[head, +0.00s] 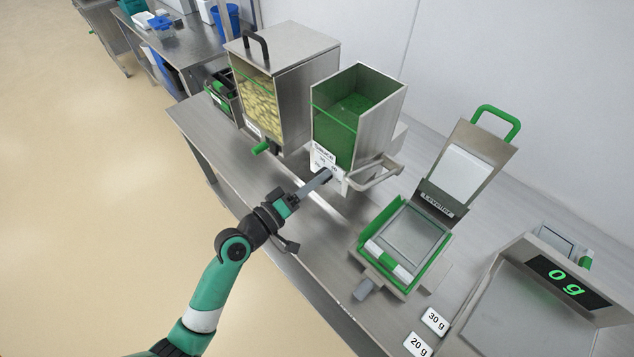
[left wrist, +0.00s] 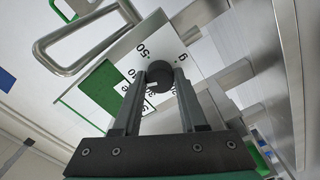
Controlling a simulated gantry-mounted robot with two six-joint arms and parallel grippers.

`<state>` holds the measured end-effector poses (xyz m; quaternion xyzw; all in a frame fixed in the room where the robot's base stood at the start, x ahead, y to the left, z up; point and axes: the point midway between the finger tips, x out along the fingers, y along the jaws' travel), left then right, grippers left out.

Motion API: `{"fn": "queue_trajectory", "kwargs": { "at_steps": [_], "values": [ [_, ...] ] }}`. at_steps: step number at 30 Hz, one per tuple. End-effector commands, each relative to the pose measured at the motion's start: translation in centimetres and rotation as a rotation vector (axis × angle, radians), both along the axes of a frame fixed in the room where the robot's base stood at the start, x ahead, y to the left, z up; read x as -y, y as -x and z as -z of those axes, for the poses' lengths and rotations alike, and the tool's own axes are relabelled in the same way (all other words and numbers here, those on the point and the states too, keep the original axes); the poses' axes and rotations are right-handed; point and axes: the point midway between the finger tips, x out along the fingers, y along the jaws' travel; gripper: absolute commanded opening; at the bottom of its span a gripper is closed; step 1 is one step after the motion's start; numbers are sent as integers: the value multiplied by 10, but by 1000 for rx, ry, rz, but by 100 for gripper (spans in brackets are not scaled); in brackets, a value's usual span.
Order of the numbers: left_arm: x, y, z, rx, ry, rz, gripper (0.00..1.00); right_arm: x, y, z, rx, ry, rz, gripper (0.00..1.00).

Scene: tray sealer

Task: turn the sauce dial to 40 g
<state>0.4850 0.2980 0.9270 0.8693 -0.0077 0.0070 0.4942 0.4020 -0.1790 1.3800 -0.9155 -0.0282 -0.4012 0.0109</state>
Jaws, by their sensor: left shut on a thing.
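The sauce dispenser (head: 385,115) is a steel box with a green inside, standing in the middle of the bench. Its white dial plate (head: 318,155) is on the front, low down, and also shows in the left wrist view (left wrist: 128,52). My left gripper (head: 325,176) reaches the plate from the front. In the left wrist view, its two fingers (left wrist: 160,84) are shut on the dark round sauce dial (left wrist: 160,72). The mark 50 is readable beside the dial. Other marks are partly hidden by the fingers, and I cannot tell which one the dial points to. My right gripper is not in view.
A steel bar handle (head: 375,178) sticks out just right of the dial. A hopper of yellow pieces (head: 258,105) stands to the left. To the right are a green-framed leveller (head: 440,255) and a scale reading 0 g (head: 568,282). Cards for 30 g and 20 g lie in front.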

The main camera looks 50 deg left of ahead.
Motion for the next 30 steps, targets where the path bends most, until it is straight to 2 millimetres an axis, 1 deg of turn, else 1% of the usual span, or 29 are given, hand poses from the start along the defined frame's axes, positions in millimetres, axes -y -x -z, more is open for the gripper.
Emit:
{"fn": "queue_trajectory", "kwargs": {
  "at_steps": [1,9,24,25,27,30],
  "values": [
    [0,0,1,2,-27,-1,0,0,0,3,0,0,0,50],
    [0,0,0,1,-123,0,0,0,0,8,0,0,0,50],
    [0,0,-1,1,-144,-1,0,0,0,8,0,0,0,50],
    [0,0,-1,1,-144,-1,43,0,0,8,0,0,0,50],
    [0,0,-1,0,-144,0,56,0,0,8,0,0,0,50],
    [0,0,0,0,-143,0,72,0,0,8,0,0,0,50]
  ]
}}
